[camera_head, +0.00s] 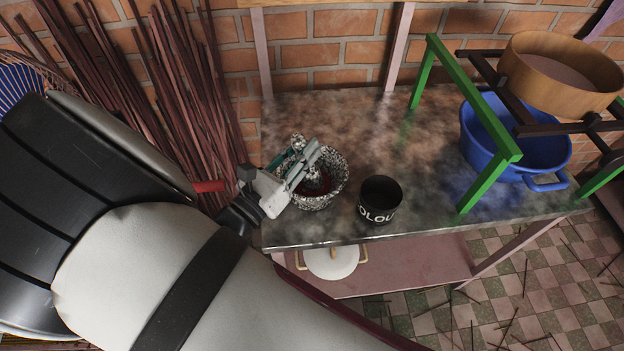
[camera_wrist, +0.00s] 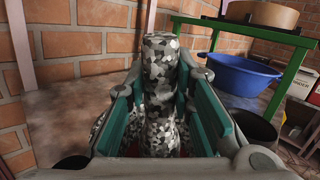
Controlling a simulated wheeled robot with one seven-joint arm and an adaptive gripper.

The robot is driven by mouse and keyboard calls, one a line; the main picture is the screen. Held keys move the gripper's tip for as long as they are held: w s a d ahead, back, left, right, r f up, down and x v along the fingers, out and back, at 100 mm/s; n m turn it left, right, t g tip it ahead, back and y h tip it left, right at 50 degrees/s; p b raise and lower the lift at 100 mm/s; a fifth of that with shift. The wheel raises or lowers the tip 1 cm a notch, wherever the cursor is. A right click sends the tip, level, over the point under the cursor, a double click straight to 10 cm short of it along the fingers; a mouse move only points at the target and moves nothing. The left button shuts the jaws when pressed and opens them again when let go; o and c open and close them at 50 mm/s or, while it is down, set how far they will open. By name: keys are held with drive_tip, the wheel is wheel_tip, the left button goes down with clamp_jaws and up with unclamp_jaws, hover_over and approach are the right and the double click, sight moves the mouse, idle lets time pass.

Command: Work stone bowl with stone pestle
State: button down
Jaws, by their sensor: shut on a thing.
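The stone bowl (camera_head: 330,187) is speckled black and white and stands on the table near its left end, with dark red material inside. The stone pestle (camera_wrist: 160,80), with the same speckled pattern, stands roughly upright between the teal finger pads of my gripper (camera_wrist: 161,105) in the wrist view. My gripper (camera_head: 306,160) is shut on the pestle above the bowl in the head view. The pestle's lower end reaches into the bowl. The fingers partly hide the bowl's left side and the contact inside it.
A black pot with white lettering (camera_head: 380,200) stands close to the right of the bowl. A green frame (camera_head: 480,105) and a blue basin (camera_head: 530,150) with a wooden sieve (camera_head: 560,95) above it are at right. Dark red sticks (camera_head: 130,90) lean on the brick wall at left.

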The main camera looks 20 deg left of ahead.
drive_tip(key=shift+f, duration=0.35)
idle(0.3)
